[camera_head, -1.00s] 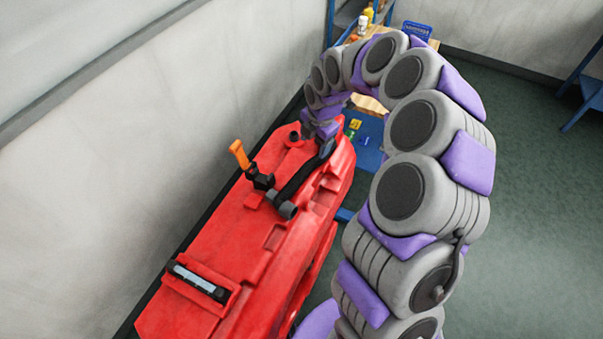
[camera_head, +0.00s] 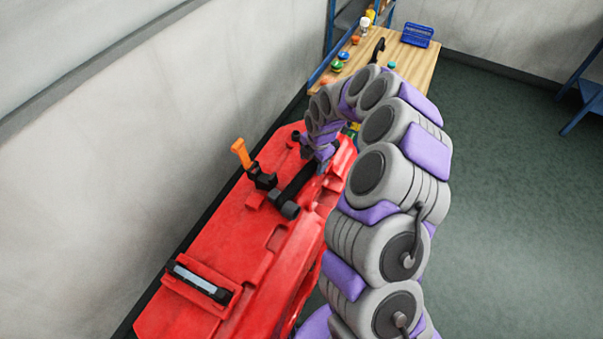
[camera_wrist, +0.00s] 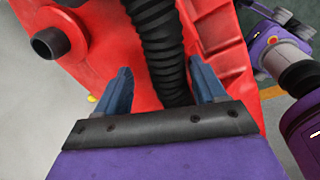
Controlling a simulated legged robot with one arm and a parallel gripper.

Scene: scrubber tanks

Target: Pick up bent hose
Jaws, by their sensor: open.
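The bent hose (camera_head: 294,186) is a black ribbed hose lying on top of the red scrubber tank (camera_head: 215,235). In the wrist view the hose (camera_wrist: 160,45) runs down the middle of the picture and passes between the fingers of my gripper (camera_wrist: 164,88). The two blue-grey fingers are apart, one on each side of the hose, with a visible gap on the left. My gripper (camera_head: 318,158) is over the hose's far end in the head view, where my arm hides part of it. Contact with the hose cannot be told.
An orange-handled black fitting (camera_head: 241,153) stands up left of the hose. A black round port (camera_wrist: 50,43) is on the tank. Behind is a wooden table (camera_head: 410,60) with small items and a blue bin (camera_head: 417,34). A wall borders the left; open floor lies right.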

